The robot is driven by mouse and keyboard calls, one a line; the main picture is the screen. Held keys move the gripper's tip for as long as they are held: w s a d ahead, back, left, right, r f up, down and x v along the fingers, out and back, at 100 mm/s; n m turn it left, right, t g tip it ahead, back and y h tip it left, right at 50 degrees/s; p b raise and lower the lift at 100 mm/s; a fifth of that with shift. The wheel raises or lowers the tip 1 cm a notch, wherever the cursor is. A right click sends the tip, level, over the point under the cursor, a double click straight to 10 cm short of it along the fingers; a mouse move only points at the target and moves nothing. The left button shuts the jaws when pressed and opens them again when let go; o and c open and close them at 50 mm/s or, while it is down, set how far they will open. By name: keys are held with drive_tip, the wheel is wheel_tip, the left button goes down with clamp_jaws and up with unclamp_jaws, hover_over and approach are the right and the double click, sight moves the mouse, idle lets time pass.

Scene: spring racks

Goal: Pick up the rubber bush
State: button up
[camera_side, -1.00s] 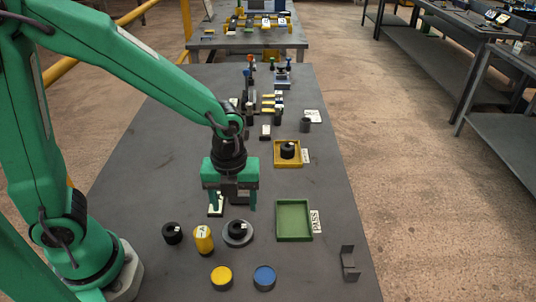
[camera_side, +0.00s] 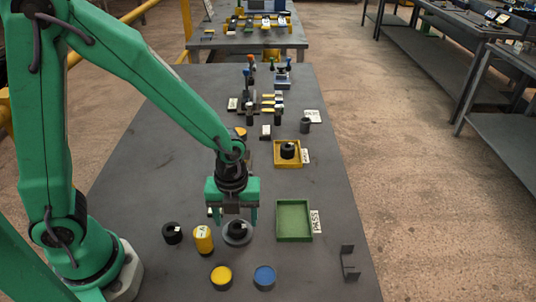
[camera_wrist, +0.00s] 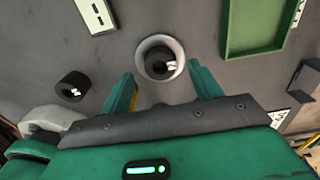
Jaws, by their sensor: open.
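A black rubber bush (camera_side: 237,227) with a small white label sits on a round grey dish (camera_side: 229,240). The bush (camera_wrist: 158,67) and the dish (camera_wrist: 146,45) also show near the top centre of the wrist view. My gripper (camera_side: 233,214) is open and empty, directly above or just behind the dish. In the wrist view its fingertips (camera_wrist: 162,82) stand to either side of the near edge of the dish. Similar black pieces stand on the table at left (camera_side: 172,234) and in a yellow tray (camera_side: 277,163). I cannot tell whether the fingers are level with the bush.
A yellow cylinder (camera_side: 203,240) stands just left of the dish. A yellow disc (camera_side: 221,277) and a blue disc (camera_side: 264,277) are in front. An empty green tray (camera_side: 294,221) lies right, with a grey bracket (camera_side: 349,262) beyond. Racks with coloured parts stand at the back.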

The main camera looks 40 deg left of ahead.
drive_tip(key=shift+f, duration=1.25)
drive_tip(key=c, duration=1.2)
drive_tip(key=shift+o, duration=0.2)
drive_tip(key=shift+r, duration=0.15)
drive_tip(key=shift+r, duration=1)
drive_tip(key=shift+w+r, duration=0.1)
drive_tip(key=shift+r, duration=0.85)
drive_tip(key=s+d+r, duration=0.7)
drive_tip(key=s, duration=0.2)
drive_tip(key=shift+s+d, duration=0.15)
